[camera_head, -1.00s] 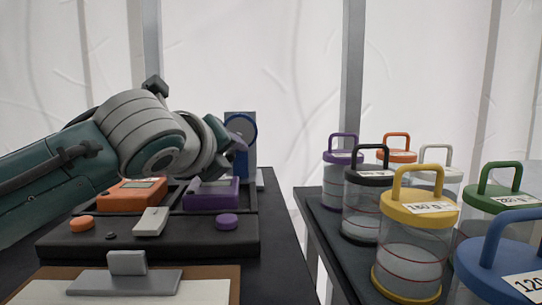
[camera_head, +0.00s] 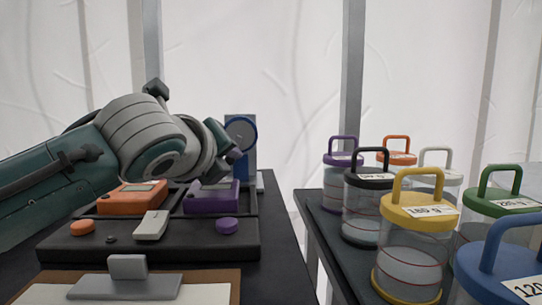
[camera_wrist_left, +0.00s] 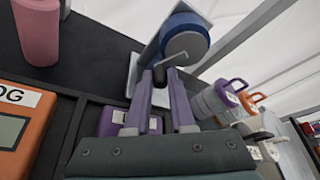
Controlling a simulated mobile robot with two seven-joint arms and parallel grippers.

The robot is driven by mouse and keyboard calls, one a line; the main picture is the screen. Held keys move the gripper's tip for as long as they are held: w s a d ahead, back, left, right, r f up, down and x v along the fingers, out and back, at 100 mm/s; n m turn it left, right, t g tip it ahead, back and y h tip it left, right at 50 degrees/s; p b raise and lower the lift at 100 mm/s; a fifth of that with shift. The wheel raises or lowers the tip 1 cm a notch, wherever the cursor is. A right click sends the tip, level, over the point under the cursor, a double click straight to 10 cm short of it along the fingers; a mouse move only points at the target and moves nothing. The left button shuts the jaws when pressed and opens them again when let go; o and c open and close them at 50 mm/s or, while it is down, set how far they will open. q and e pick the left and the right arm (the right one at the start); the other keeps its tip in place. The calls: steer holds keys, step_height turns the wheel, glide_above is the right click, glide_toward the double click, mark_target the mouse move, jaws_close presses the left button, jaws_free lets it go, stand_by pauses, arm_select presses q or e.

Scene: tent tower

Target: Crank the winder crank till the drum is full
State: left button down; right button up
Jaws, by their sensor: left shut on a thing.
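The winder (camera_head: 250,154) stands at the back of the dark table, with a blue-rimmed round drum (camera_head: 241,131) on a grey upright plate. In the left wrist view the drum (camera_wrist_left: 187,42) is a blue cylinder with a grey end face. My left gripper (camera_head: 236,156) is in front of the winder, just below the drum face. In the left wrist view its purple-grey fingers (camera_wrist_left: 158,76) are shut on the dark crank handle (camera_wrist_left: 159,77), which they partly hide. I cannot tell how full the drum is. My right gripper is not in view.
An orange device (camera_head: 131,198) and a purple device (camera_head: 211,198) sit in a black tray (camera_head: 180,245) under my left arm. A clipboard (camera_head: 210,293) lies in front. Several lidded jars, including a yellow-lidded one (camera_head: 412,250), stand on the right table. A gap separates the tables.

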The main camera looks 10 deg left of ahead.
arm_select(q)
steer(key=r+m+y+p, duration=0.1)
steer(key=m+p, duration=0.1)
steer(key=p, duration=0.2)
steer(key=r+m+g+y+p, duration=0.1)
steer(key=p, duration=0.4)
steer(key=a+m+y+p, duration=0.1)
steer(key=m+p, duration=0.1)
steer(key=p, duration=0.3)
steer(key=shift+s+a+r+m+g, duration=0.1)
steer(key=shift+s+r+m+g, duration=0.05)
steer(key=shift+r+m+g, duration=0.2)
steer(key=shift+r+m+y+p, duration=0.25)
steer(key=shift+m+y+p, duration=0.3)
steer(key=shift+y+p, duration=0.15)
steer(key=shift+d+r+m+y+b, duration=0.2)
steer(key=shift+r+m+y+b, duration=0.25)
steer(key=shift+m+y+b, duration=0.75)
steer(key=shift+d+r+m+y+b, duration=0.25)
steer(key=shift+r+m+y+b, duration=0.35)
steer(key=shift+m, duration=1.15)
steer(key=shift+d+r+m+y+b, duration=0.25)
steer(key=shift+m+y+b, duration=0.65)
steer(key=shift+m, duration=0.55)
steer(key=shift+w+r, duration=0.1)
steer(key=shift+w, duration=0.1)
steer(key=c, duration=0.8)
jaws_free()
steer(key=shift+o, duration=0.2)
steer(key=shift+a+r, duration=0.1)
